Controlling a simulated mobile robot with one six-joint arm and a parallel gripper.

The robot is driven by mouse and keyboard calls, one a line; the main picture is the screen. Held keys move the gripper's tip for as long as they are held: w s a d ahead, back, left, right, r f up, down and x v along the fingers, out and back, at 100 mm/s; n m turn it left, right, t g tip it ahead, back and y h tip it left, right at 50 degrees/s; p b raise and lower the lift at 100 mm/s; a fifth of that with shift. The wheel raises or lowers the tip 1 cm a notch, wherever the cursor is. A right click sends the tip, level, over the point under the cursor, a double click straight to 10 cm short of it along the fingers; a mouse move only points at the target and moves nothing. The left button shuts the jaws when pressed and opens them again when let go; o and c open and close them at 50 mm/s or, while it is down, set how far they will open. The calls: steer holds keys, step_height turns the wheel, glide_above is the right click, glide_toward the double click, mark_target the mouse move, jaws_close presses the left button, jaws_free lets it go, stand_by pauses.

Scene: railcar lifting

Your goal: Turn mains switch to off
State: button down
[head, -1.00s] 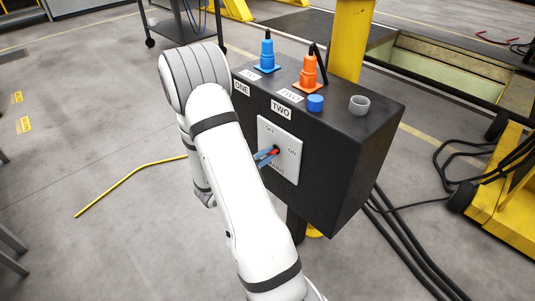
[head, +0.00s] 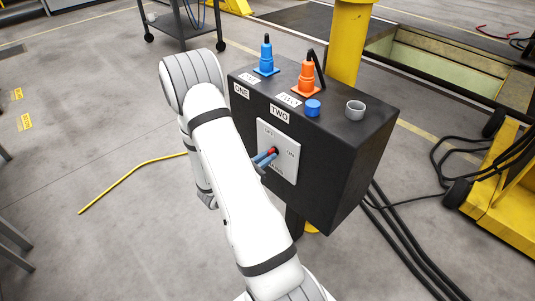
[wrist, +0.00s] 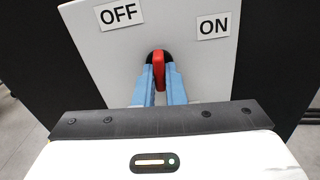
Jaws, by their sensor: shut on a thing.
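The mains switch has a red handle on a black round base. It shows in the wrist view (wrist: 159,70) and in the head view (head: 272,152). It sits on a pale plate (head: 290,165) on the front of a black control box. The plate bears an OFF label (wrist: 118,12) at upper left and an ON label (wrist: 214,26) at upper right. My gripper (wrist: 159,82) has blue fingers, one on each side of the red handle, and is shut on it. The fingers hide part of the switch, and I cannot tell which label it points to.
A yellow post (head: 350,40) stands behind. Black cables (head: 410,250) lie at right.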

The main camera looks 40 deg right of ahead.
steer(key=shift+n, duration=0.7)
steer(key=c, duration=1.5)
jaws_free()
steer(key=shift+a, duration=0.1)
steer(key=shift+a, duration=0.1)
steer(key=a, duration=0.7)
steer(key=shift+s+a, duration=0.3)
